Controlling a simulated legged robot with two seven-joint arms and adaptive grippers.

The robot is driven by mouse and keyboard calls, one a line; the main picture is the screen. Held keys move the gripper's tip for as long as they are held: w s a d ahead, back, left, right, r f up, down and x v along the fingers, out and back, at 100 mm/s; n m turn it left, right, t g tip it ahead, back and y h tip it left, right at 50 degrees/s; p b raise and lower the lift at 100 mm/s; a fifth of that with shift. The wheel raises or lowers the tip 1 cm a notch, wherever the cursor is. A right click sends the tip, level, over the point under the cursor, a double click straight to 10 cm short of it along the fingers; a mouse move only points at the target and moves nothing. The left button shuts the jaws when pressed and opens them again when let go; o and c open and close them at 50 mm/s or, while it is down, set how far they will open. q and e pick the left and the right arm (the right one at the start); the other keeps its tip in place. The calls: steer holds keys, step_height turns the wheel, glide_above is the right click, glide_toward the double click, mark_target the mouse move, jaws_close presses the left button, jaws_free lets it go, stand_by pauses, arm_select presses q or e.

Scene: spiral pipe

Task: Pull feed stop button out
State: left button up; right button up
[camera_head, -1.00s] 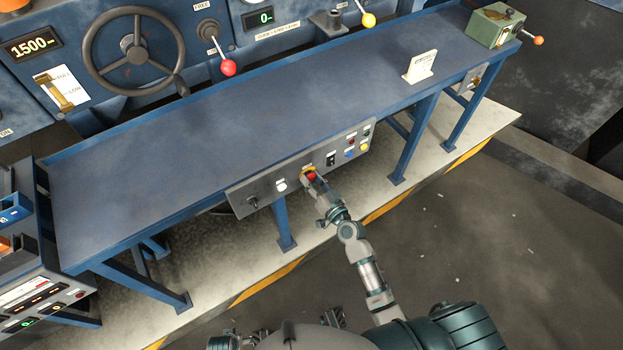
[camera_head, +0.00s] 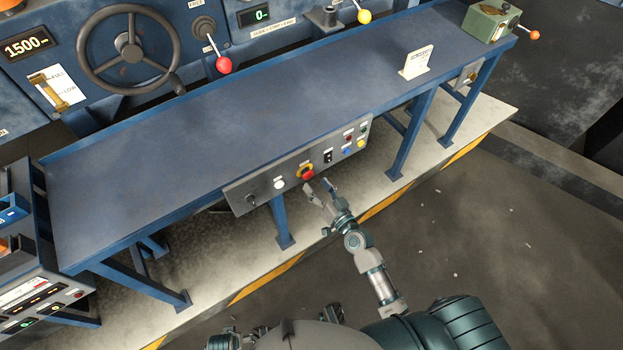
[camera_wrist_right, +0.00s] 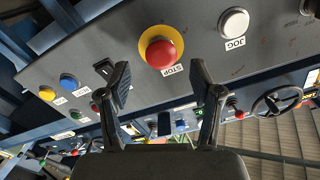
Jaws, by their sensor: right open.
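The feed stop button (camera_head: 307,173) is a red mushroom head on a yellow ring, on the grey control panel (camera_head: 250,192) along the front of the blue bench. In the right wrist view the red button (camera_wrist_right: 161,53) has a STOP label beside it. My right gripper (camera_head: 319,189) is open and empty, just below and in front of the button and apart from it. In the right wrist view its two fingers (camera_wrist_right: 160,84) stand spread, with the button beyond them.
A white JOG button (camera_wrist_right: 233,21) sits beside the stop button. Blue (camera_head: 349,153) and yellow (camera_head: 361,143) buttons and a black switch (camera_head: 328,157) share the panel. The bench top (camera_head: 230,120) is mostly clear. Bench legs (camera_head: 281,222) stand below the panel.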

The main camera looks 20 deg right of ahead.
steer(key=v, duration=0.8)
steer(key=s+a+f+n+g+h+p, duration=0.1)
steer(key=s+f+g, duration=0.35)
steer(key=f, duration=0.75)
steer(key=s+f+n+g+h+p, duration=0.15)
steer(key=s+f+g, duration=0.3)
steer(key=f, duration=0.85)
arm_select(q)
steer(key=s+f, duration=0.3)
steer(key=f, duration=0.2)
steer(key=shift+a, duration=0.25)
arm_select(e)
steer(key=s+d+f+n+g+h, duration=0.1)
steer(key=s+f+g, duration=0.5)
steer(key=s+f, duration=0.6)
steer(key=s+d+h, duration=0.1)
steer(key=s, duration=0.4)
steer(key=shift+s+d+f+g, duration=0.15)
steer(key=shift+d+f+g, duration=0.05)
steer(key=shift+d+g, duration=0.2)
arm_select(q)
steer(key=shift+f, duration=0.1)
